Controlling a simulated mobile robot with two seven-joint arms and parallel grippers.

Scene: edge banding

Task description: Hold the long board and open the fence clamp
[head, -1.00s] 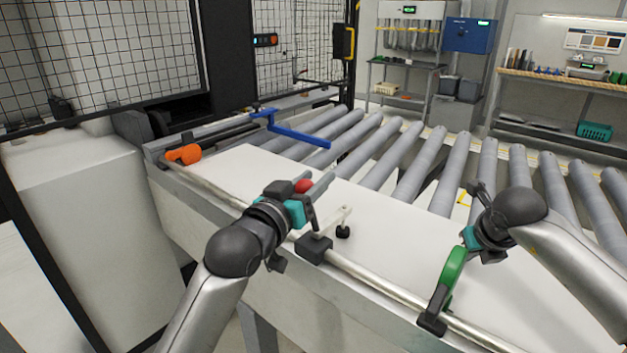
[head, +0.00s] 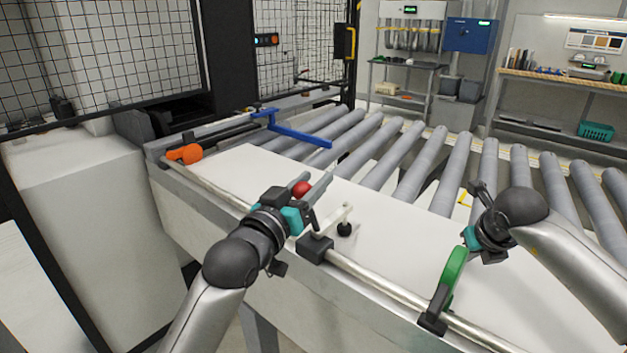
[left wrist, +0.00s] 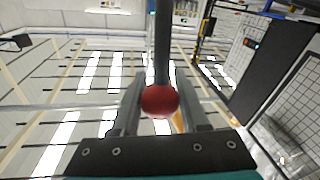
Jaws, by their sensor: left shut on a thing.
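The long white board (head: 400,222) lies flat along the near side of the roller table. My left gripper (head: 303,189) is over the board's near edge in the head view. It is shut on a lever with a red ball knob (head: 301,188), which I take to be the fence clamp's handle. In the left wrist view the red knob (left wrist: 159,101) sits between the two fingers, with a dark rod rising behind it. My right gripper (head: 484,222) is above the board's right part, beside a green curved handle (head: 452,276); its fingers are partly hidden.
A metal rail (head: 385,288) runs along the table's near edge. It carries a dark block (head: 314,248) with a pale arm and black foot. An orange knob (head: 184,153) and blue bar (head: 300,135) are farther back. Grey rollers (head: 402,160) lie beyond the board.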

